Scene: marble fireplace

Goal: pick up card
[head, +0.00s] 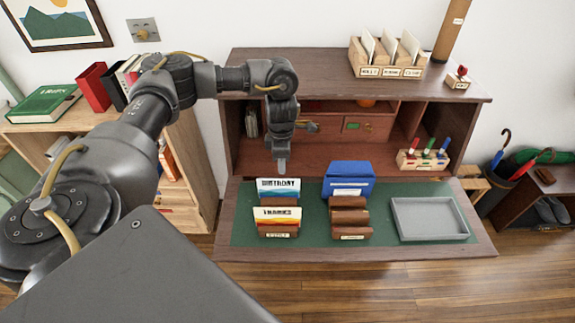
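A card reading "BIRTHDAY" (278,187) stands in a small wooden holder on the green mat of the desk's fold-down surface. A card reading "THANKS" (277,214) stands in front of it. My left gripper (281,167) hangs pointing down just above and behind the birthday card. Its fingertips look apart from the card, and I cannot tell how far they are spread. My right gripper is not in view.
Right of the cards are a blue box (348,171), a brown slotted holder (349,217) and an empty grey tray (430,219). A marker stand (423,160) sits behind the tray. The desk's upper shelf (325,86) overhangs at the back.

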